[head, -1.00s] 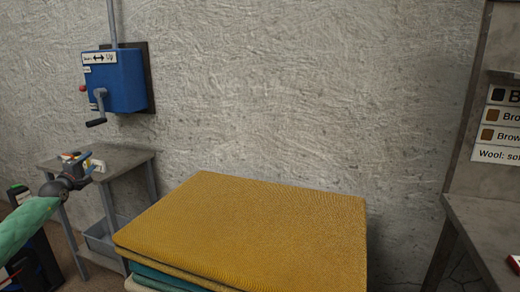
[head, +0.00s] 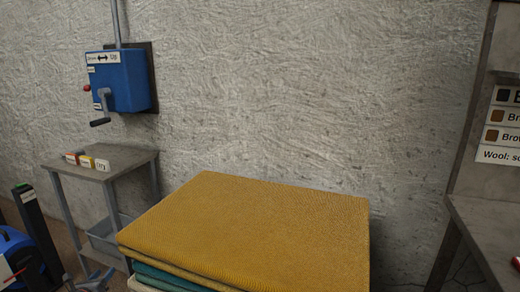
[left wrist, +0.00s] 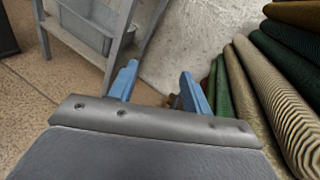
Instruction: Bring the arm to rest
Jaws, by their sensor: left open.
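My left gripper (head: 98,276) shows only in part at the bottom left of the head view, low beside the small grey table (head: 122,160). In the left wrist view its two blue fingers (left wrist: 159,74) stand apart with nothing held between them. The fingers point toward the floor area between the table's legs and a stack of folded rugs. My right arm and gripper are in neither view.
A stack of rugs with a yellow one (head: 250,225) on top stands close on the right. Small labelled blocks (head: 87,161) lie on the table. A blue crank box (head: 122,80) hangs on the wall. A blue machine (head: 20,255) stands at the far left.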

